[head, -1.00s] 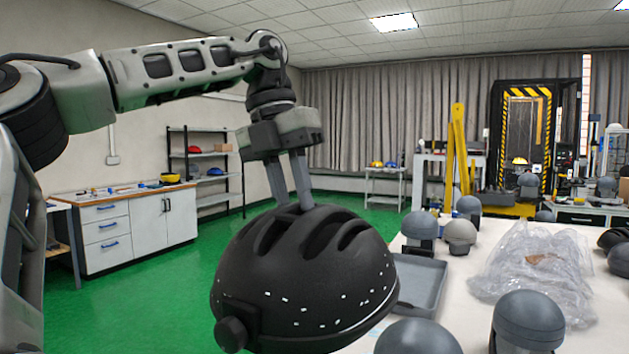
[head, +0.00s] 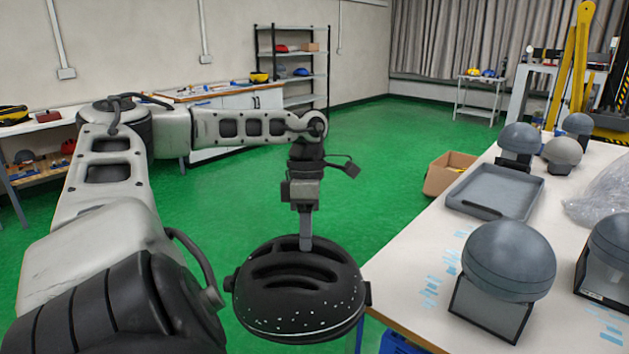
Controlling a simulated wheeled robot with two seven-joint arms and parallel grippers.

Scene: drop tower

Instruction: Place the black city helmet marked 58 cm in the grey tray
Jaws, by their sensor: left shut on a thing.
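My left gripper (head: 305,236) is shut on the top of a black helmet (head: 298,300) with vent slots and small white specks. The helmet hangs upright beside the left edge of the white table, over the green floor. No 58 cm marking can be read on it. The grey tray (head: 497,188) lies on the table, to the right of and beyond the helmet, and is empty. My right gripper is not in view.
Grey headforms stand on the table, one near the front (head: 508,262) and one behind the tray (head: 519,140). A clear plastic bag (head: 600,192) lies right of the tray. A cardboard box (head: 448,173) is beside the table's far left edge.

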